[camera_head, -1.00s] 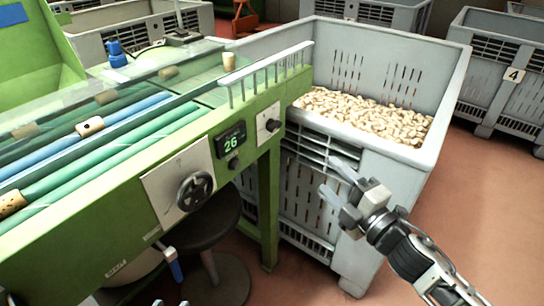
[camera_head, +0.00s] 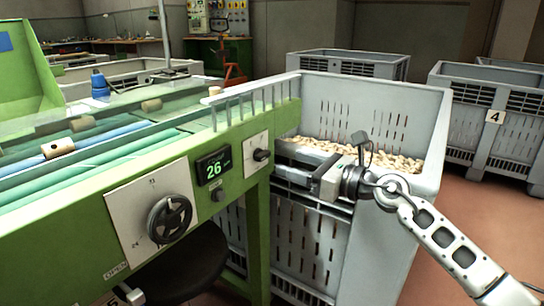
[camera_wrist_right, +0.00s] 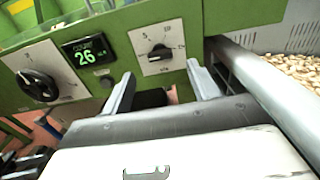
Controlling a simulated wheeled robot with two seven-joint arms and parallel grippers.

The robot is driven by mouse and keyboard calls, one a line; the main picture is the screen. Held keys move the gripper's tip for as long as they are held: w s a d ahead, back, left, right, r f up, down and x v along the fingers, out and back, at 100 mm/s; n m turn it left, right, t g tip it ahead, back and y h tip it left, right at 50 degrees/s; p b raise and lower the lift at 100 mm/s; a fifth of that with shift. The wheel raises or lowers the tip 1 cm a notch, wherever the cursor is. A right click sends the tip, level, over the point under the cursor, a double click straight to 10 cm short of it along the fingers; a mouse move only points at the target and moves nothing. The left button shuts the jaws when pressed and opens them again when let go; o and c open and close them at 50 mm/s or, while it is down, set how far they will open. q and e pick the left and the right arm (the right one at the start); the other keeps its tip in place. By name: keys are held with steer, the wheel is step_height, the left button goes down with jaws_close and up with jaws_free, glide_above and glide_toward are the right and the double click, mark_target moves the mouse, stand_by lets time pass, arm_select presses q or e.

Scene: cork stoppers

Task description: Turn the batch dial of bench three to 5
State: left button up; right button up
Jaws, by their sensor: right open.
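The small batch dial (camera_head: 262,155) is a black knob on a white plate at the right end of the green bench front. In the right wrist view the dial (camera_wrist_right: 160,52) shows a printed scale with a 5 at upper left and a 10 near the top. Its knob seems to point right, but the exact setting is too small to read. My right gripper (camera_head: 293,165) is open and empty, to the right of the dial and apart from it. In the wrist view its fingers (camera_wrist_right: 160,80) are spread below the dial plate.
A display reading 26 (camera_head: 213,168) and a larger handwheel (camera_head: 170,218) are left of the dial. A grey crate (camera_head: 425,150) of corks stands close beside the bench, behind my right gripper. A dark stool seat (camera_head: 185,272) is under the bench.

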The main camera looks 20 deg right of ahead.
mark_target(266, 155)
steer(key=x, duration=0.6)
steer(key=shift+w+a, duration=0.25)
steer(key=shift+w, duration=0.05)
arm_select(q)
steer(key=shift+d+r, duration=0.1)
steer(key=shift+r, duration=0.05)
arm_select(e)
steer(key=c, duration=1)
arm_select(q)
steer(key=shift+s, duration=0.1)
steer(key=shift+r, duration=0.1)
